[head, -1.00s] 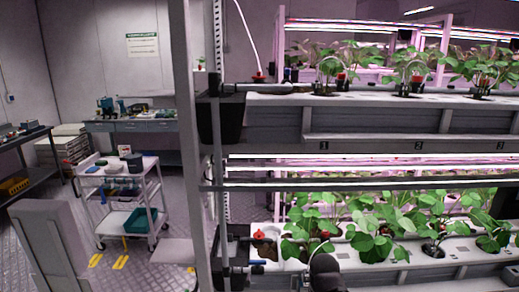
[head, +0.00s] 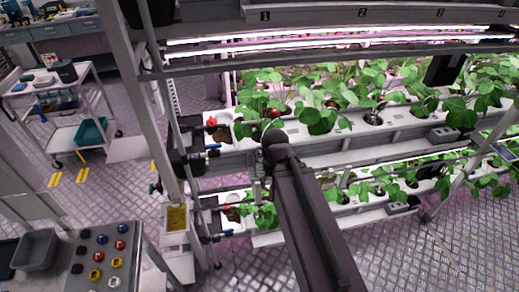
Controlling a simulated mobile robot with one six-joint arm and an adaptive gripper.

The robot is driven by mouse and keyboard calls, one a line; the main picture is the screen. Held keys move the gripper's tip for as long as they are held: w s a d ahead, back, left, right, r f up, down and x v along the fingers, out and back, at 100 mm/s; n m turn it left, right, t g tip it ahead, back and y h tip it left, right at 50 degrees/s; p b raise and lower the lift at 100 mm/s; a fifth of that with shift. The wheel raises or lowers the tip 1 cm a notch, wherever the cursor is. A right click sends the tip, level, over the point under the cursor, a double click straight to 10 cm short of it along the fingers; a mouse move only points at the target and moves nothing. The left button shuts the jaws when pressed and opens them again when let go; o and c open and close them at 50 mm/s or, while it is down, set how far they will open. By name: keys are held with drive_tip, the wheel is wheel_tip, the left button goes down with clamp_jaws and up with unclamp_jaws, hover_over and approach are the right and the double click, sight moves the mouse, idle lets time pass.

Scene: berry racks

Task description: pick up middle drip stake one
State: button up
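The middle-tier gutter (head: 298,130) of the rack shows in the head view, white on top, with several leafy green plants (head: 320,118) in its holes. I cannot make out a drip stake for certain among the leaves; it is too small or hidden. A red valve or cap (head: 211,121) sits at the gutter's left end. My dark arm reaches up from the bottom to a rounded joint in front of this gutter. My gripper is not visible, so its hold cannot be seen.
A lower gutter (head: 343,208) with plants runs below. A rack post (head: 160,110) stands left of the plants. A white cart (head: 88,92) stands at the far left. A panel with coloured knobs (head: 104,262) and a grey bin (head: 38,250) are at lower left. The floor at lower right is clear.

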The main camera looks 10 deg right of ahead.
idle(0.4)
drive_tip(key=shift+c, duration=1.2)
